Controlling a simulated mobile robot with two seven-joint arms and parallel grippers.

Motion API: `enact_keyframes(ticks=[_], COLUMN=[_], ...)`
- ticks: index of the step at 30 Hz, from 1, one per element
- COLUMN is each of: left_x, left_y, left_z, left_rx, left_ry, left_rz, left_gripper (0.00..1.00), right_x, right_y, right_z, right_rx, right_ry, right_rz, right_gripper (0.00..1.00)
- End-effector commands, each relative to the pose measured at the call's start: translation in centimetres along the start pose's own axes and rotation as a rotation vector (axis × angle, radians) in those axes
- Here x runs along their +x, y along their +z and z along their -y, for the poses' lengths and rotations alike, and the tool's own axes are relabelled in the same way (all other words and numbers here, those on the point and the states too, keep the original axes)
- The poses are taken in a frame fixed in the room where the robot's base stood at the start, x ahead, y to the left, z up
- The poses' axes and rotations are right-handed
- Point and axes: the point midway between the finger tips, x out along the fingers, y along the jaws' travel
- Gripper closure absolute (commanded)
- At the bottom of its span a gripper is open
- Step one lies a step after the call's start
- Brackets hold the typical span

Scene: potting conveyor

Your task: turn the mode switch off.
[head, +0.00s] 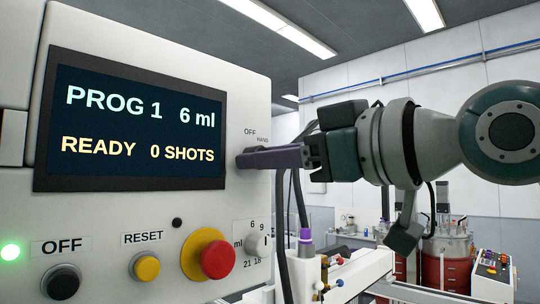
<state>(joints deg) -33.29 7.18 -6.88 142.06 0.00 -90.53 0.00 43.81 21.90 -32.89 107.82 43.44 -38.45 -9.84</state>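The mode switch is hidden behind my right gripper's fingers; only its labels "OFF" and "HAND" (256,134) show, just above the fingers on the right part of the control panel (110,215). My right gripper (243,160) reaches in from the right with its fingertips at the panel face, below these labels. The fingers overlap in this side view, so I cannot tell if they are open or shut, or if they touch the switch. My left gripper is not in view.
The display (140,120) reads "PROG 1 6 ml, READY 0 SHOTS". Below are a black OFF button (61,281), a yellow reset button (146,267), a red emergency button (218,259) and a ml dial (257,245). A green lamp (11,251) glows. Dark hoses (284,240) hang below my gripper.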

Motion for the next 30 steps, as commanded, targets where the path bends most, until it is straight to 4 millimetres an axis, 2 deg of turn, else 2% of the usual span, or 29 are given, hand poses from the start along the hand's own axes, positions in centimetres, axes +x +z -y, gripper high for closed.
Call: enact_keyframes(ticks=[1,10,23,30], left_x=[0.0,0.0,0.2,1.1], left_y=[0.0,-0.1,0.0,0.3], left_z=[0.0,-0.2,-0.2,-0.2], left_rx=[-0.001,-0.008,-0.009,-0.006], left_ry=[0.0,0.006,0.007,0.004], left_rz=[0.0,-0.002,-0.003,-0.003], left_gripper=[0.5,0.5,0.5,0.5], right_x=[0.0,0.0,0.0,0.0], right_y=[0.0,0.0,0.1,0.2], right_z=[0.0,0.0,0.1,0.0], right_rx=[0.0,0.0,-0.017,-0.121], right_ry=[0.0,0.0,-0.001,0.0], right_rz=[0.0,0.0,0.0,0.001], right_gripper=[0.67,1.0,1.0,1.0])
